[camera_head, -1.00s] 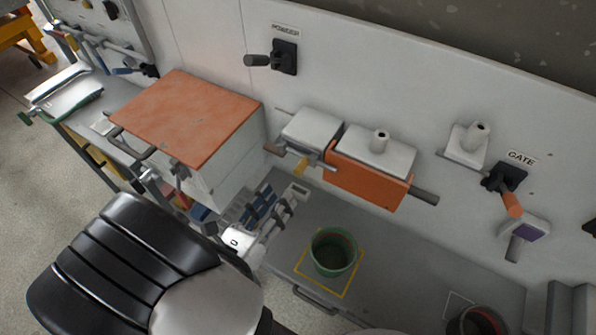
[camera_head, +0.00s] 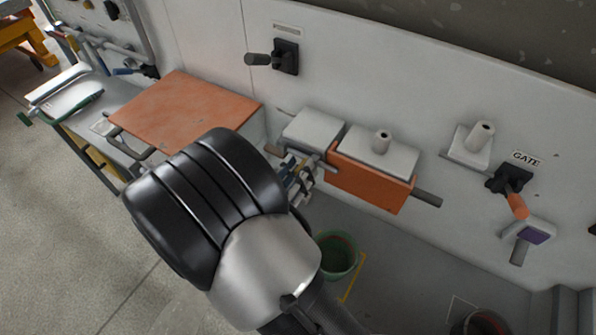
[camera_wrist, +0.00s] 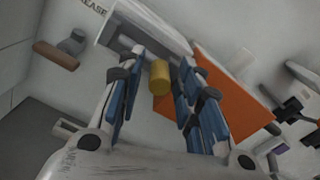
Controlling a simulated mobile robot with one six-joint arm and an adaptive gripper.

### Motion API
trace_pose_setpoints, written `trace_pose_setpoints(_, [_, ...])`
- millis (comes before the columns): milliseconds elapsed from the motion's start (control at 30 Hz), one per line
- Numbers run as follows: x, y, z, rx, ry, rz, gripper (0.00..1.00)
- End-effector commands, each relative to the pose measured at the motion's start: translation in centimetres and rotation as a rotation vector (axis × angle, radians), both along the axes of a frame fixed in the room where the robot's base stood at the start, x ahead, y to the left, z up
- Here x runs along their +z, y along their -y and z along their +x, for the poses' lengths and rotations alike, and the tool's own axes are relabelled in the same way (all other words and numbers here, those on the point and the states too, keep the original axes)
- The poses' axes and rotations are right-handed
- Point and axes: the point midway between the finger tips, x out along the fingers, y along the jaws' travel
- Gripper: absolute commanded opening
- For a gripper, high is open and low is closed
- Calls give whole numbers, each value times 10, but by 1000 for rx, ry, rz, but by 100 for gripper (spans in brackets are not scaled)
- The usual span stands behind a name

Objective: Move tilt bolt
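A yellow cylindrical knob (camera_wrist: 160,78), which I take to be the tilt bolt's handle, shows in the wrist view under a grey-white block (camera_wrist: 140,30). No label for the tilt bolt is readable. My gripper (camera_wrist: 160,62) is open, with its blue-padded fingers on either side of the knob. Small gaps seem to remain between the pads and the knob. In the head view my gripper (camera_head: 300,175) is at the left end of the orange-fronted box (camera_head: 368,178), below the grey-white block (camera_head: 314,130). There the fingers and arm hide the knob.
A green bucket (camera_head: 338,256) stands on the floor plate below. A gate lever (camera_head: 516,204) with an orange grip and a black-mounted lever (camera_head: 285,58) are on the white panel.

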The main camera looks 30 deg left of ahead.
Motion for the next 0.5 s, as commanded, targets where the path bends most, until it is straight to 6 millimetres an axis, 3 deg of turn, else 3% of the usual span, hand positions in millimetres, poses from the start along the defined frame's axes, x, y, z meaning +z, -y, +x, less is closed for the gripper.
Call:
trace_pose_setpoints(433, [0, 0, 0, 0, 0, 0, 0])
trace_pose_setpoints(500, [0, 0, 0, 0, 0, 0, 0])
